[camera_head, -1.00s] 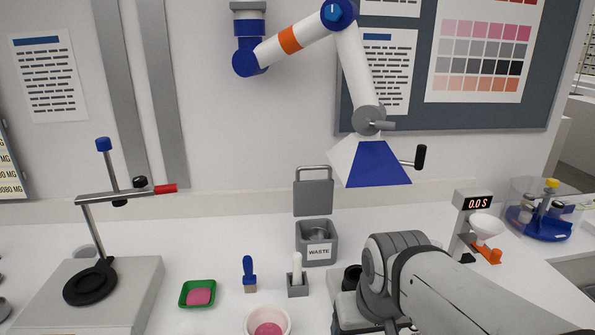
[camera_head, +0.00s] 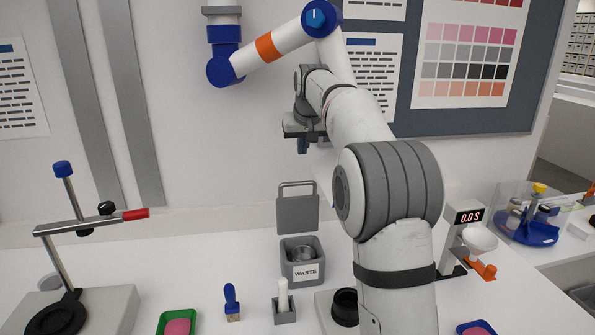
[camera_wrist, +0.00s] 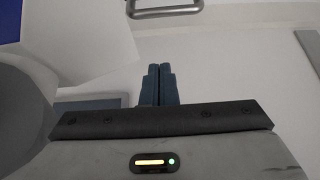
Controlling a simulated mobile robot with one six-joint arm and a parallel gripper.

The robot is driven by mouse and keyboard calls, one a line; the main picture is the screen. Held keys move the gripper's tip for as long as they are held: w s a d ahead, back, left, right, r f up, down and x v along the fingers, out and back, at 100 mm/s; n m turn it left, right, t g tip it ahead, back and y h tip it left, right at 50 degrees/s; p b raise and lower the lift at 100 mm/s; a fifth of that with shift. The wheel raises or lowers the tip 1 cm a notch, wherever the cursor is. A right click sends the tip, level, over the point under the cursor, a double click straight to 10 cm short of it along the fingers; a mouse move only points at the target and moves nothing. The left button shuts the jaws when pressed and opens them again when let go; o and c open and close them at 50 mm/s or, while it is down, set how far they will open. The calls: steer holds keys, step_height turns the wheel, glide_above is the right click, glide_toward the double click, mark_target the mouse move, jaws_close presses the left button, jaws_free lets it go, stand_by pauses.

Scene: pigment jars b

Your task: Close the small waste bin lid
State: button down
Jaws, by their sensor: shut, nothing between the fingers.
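The small waste bin (camera_head: 303,271) is a grey box with a "WASTE" label, standing on the white bench near the back wall. Its grey lid (camera_head: 298,214) stands upright at the back, open, with a looped handle (camera_head: 297,184) on top. Round metal-looking items show inside the bin. My gripper (camera_head: 303,146) is raised above the lid, apart from it, with its fingers pointing down. In the wrist view my gripper (camera_wrist: 158,84) is shut and empty, with the lid's handle (camera_wrist: 165,12) beyond the fingertips at the top edge.
A white and blue hood arm (camera_head: 270,45) hangs close to my arm. A blue-handled tool (camera_head: 231,302) and a holder with a white stick (camera_head: 284,305) stand in front of the bin. A scale reading 0.0 (camera_head: 466,220) stands right. A stand (camera_head: 75,225) is at left.

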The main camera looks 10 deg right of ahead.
steer(key=w+r+p+x, duration=0.1)
steer(key=p+x, duration=0.1)
steer(key=x, duration=0.8)
steer(key=s, duration=0.2)
steer(key=s+f, duration=0.1)
steer(key=s, duration=0.1)
steer(key=shift+a+f, duration=0.1)
steer(key=shift+f, duration=0.1)
